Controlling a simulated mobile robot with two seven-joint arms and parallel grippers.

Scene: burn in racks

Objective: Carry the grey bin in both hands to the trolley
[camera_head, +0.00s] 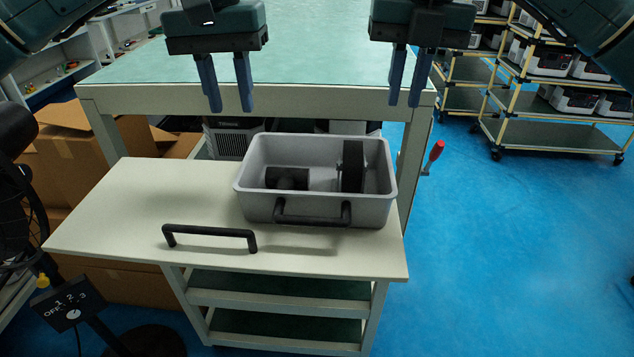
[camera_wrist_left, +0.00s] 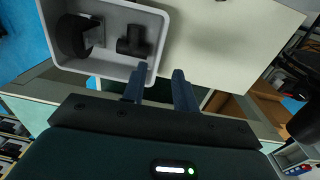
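The grey bin (camera_head: 258,207) stands upright on the cream top of the trolley (camera_head: 140,205), near its right end. Two black parts lie inside it, and a black handle shows on its near wall. The bin also shows at upper left in the left wrist view (camera_wrist_left: 112,69). My left gripper (camera_head: 230,107) is open and empty, beyond the bin and apart from it. In the left wrist view its fingers (camera_wrist_left: 158,73) point toward the bin's side of the trolley with a gap between them. My right gripper (camera_head: 404,103) is open and empty, beyond the bin's right end.
A workbench (camera_head: 300,65) with a green top stands directly behind the trolley. The trolley has a black push handle (camera_head: 210,231) at its near edge. Cardboard boxes (camera_head: 85,165) are at left, and wheeled racks (camera_head: 550,100) at upper right. Blue floor at right is clear.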

